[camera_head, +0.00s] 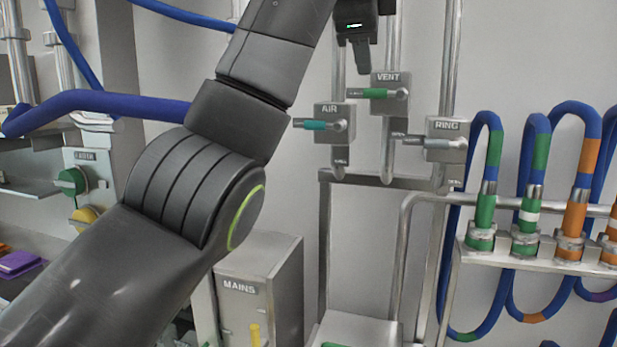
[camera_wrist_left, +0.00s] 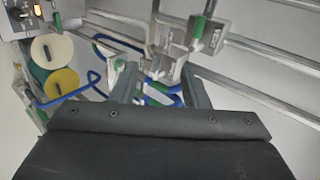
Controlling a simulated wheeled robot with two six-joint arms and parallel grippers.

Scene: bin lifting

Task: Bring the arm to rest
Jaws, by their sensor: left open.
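My left arm (camera_head: 200,180) crosses the head view from the lower left up past the top edge. My left gripper (camera_head: 361,45) shows at the top centre, just above the VENT valve box (camera_head: 388,82) in the picture. In the left wrist view its two fingers (camera_wrist_left: 161,88) stand apart with a gap between them, and I see nothing held. Pipes and blue hose show behind the gap. My right gripper is in neither view.
The AIR valve (camera_head: 335,122) and RING valve (camera_head: 445,140) sit near the VENT valve on upright pipes. A MAINS box (camera_head: 262,290) stands below. Blue hoses with coloured bands (camera_head: 485,210) hang from a rack at right. Green (camera_head: 70,181) and yellow (camera_head: 84,218) knobs are at left.

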